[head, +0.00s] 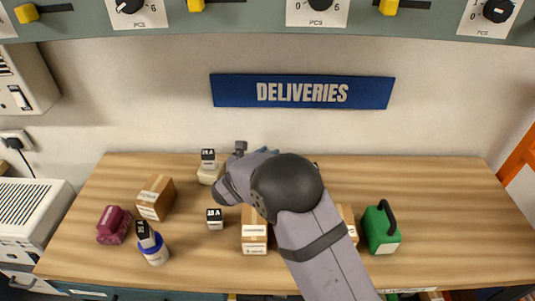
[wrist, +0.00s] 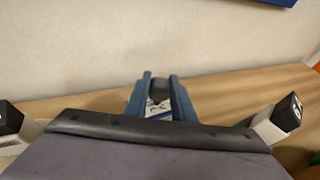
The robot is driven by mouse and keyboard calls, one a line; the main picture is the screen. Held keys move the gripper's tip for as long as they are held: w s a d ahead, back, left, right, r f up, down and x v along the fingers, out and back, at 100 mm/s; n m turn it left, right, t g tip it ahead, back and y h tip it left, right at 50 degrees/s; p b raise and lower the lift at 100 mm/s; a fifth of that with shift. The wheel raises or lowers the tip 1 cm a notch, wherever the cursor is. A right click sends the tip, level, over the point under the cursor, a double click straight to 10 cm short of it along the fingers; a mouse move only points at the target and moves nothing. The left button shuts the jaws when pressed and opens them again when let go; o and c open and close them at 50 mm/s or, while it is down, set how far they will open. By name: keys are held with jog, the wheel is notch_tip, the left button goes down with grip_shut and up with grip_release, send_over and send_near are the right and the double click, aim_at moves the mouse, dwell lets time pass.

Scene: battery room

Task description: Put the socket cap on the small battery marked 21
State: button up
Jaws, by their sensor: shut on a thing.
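My gripper (wrist: 160,85) is shut on a small dark grey thing (wrist: 160,84) between its blue fingers in the wrist view. I cannot tell from its shape whether it is the socket cap. A white and blue patch shows just below it between the fingers. In the head view my own arm covers most of the gripper, over the back middle of the table. Small white blocks with black labelled tops stand at the back (head: 208,160) and in the middle (head: 214,222). Their marks are too small to read surely, and I cannot pick out a 21.
The wooden table (head: 430,185) holds cardboard boxes (head: 156,198), a maroon thing (head: 114,225), a blue and white bottle (head: 153,248) and a green canister (head: 381,230). In the wrist view a black-topped block (wrist: 275,122) stands close on the right. The table's back right is clear.

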jog(key=o, duration=1)
jog(key=shift+r, duration=0.15)
jog(key=b+v, duration=0.1)
jog(key=v, duration=1.1)
jog(key=shift+b, duration=0.4)
